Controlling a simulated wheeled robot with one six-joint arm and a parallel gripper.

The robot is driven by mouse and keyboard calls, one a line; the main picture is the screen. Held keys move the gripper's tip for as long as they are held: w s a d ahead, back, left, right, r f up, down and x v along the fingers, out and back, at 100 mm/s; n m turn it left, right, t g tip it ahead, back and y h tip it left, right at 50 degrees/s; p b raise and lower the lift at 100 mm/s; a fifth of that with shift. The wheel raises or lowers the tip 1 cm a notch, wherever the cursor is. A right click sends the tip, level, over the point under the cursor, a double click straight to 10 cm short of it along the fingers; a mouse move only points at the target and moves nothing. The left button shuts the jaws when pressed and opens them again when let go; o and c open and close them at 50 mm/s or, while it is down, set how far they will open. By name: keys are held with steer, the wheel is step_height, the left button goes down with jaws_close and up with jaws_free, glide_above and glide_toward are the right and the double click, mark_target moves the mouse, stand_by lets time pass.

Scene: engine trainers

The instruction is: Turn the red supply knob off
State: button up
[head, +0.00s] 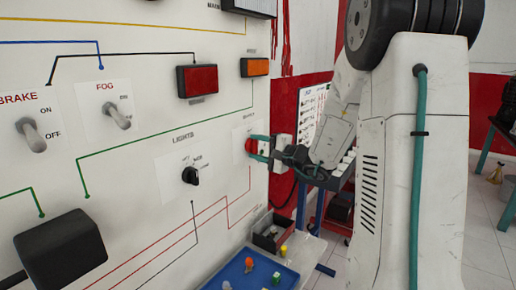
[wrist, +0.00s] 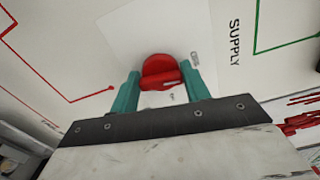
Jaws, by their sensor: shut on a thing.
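The red supply knob (wrist: 159,70) sits on a white plate on the panel, with the word SUPPLY printed beside it in the wrist view. In the head view the knob (head: 251,146) shows at the right edge of the panel. My gripper (wrist: 160,84) has its two teal fingers on either side of the knob and is shut on it. The gripper (head: 262,147) reaches the knob from the right in the head view. Small print by the knob is too blurred to read, and the fingers hide part of the knob's sides.
A black LIGHTS knob (head: 190,176) is on the panel left of the supply knob. BRAKE (head: 36,137) and FOG (head: 119,117) toggles are further left. A blue tray (head: 232,279) with small coloured parts and a dark bin (head: 271,232) stand below the gripper.

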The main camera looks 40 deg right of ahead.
steer(key=shift+n, duration=0.6)
steer(key=shift+f+n, duration=0.1)
steer(key=shift+n, duration=0.2)
steer(key=o, duration=1)
steer(key=v, duration=0.8)
steer(key=shift+w, duration=0.1)
